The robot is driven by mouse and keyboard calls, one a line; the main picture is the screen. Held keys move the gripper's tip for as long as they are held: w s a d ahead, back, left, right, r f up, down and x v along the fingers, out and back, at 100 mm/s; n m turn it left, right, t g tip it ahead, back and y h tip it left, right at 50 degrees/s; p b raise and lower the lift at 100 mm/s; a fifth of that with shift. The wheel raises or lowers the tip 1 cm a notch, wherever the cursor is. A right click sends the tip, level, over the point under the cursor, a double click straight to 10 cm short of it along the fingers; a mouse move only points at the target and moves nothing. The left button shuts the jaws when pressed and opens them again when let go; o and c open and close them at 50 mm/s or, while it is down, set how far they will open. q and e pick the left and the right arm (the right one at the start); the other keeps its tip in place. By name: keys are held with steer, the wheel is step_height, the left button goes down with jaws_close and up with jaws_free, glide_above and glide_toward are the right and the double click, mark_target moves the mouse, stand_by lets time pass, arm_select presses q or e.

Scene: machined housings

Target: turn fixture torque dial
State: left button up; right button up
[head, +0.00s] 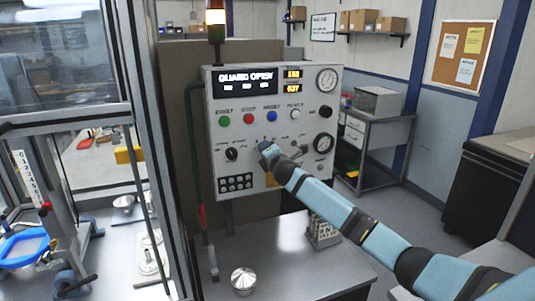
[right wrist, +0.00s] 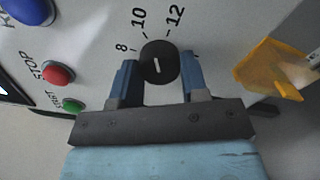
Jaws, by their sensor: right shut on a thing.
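The torque dial (right wrist: 158,62) is a round black knob with a short white pointer line, in the right wrist view. The printed numbers 8, 10 and 12 stand around its far side, and the line points roughly between 10 and 12. My right gripper (right wrist: 156,80) has its blue fingers on either side of the knob and is shut on it. In the head view my right gripper (head: 267,149) reaches the lower middle of the grey control panel (head: 218,132) and hides the dial. My left gripper is not in view.
Around the dial are a red STOP button (right wrist: 58,74), a green START button (right wrist: 72,106), a blue button (right wrist: 30,10) and a yellow part (right wrist: 268,70). A lever (head: 299,151) and black knob (head: 232,154) flank my gripper. A metal part (head: 243,280) stands on the bench below.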

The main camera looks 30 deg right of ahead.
steer(key=shift+m+b, duration=0.35)
steer(key=shift+m, duration=2.35)
steer(key=o, duration=0.9)
